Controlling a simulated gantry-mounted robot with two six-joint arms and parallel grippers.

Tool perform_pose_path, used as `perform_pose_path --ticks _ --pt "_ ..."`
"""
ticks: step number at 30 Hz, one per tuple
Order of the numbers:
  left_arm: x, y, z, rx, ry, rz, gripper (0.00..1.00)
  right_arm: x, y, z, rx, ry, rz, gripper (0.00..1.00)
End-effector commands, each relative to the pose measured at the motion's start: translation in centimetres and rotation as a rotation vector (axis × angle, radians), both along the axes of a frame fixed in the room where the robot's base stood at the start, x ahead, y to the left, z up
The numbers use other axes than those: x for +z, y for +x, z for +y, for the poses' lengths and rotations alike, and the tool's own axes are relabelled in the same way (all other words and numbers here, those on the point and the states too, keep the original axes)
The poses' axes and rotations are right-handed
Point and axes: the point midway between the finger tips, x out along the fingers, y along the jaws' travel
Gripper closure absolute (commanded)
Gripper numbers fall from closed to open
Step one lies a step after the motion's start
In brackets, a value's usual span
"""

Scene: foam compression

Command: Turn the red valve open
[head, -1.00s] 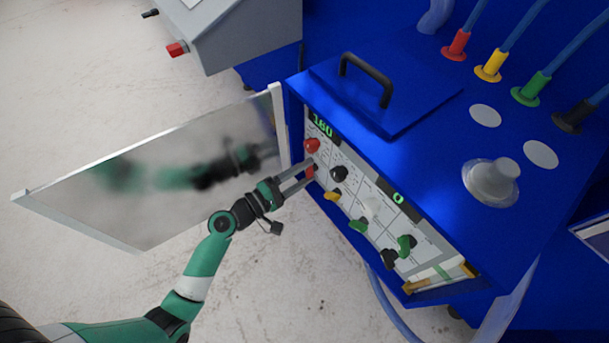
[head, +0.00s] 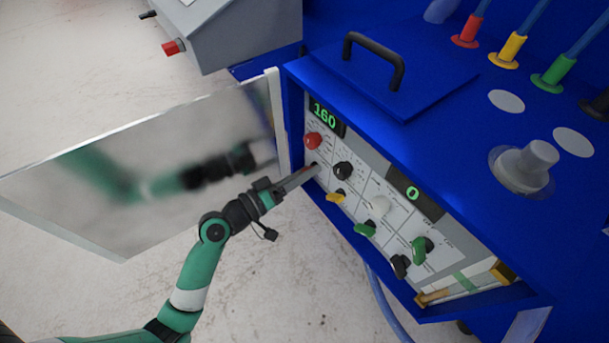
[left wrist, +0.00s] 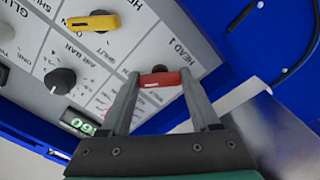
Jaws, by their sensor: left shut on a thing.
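The red valve (left wrist: 160,79) is a small red handle on the white control panel, beside the "HEAD 1" label in the left wrist view. My left gripper (left wrist: 160,82) is shut on it, with one finger on each end of the handle. In the head view my left gripper (head: 314,170) reaches the panel (head: 378,185) below the round red knob (head: 313,140), and its fingers mostly hide the valve. My right gripper is not in view.
A mirror-like open door (head: 150,165) stands close left of my left arm. The panel also holds a yellow valve (head: 336,196), a black knob (head: 343,170) and green valves (head: 422,248). A green display (head: 326,114) reads 160. A blue cabinet (head: 430,70) surrounds the panel.

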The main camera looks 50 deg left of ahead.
Motion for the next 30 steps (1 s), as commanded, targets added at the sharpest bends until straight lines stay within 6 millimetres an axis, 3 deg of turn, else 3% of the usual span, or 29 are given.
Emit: perform_pose_path --ticks 9,23,24,28,30 --pt "-0.04 0.00 0.02 0.000 0.095 -0.010 0.93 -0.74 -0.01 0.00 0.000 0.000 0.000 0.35" --pt "0.01 0.00 0.02 0.000 0.108 -0.012 0.93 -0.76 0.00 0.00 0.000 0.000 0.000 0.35" --pt "0.01 0.00 0.02 0.000 0.108 -0.012 0.30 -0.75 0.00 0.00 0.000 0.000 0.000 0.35" --pt "0.01 0.00 0.01 0.000 0.107 -0.012 0.07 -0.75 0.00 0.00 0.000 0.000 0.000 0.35" --pt "0.01 0.00 0.01 0.000 0.106 -0.012 0.07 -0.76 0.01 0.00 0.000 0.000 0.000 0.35"
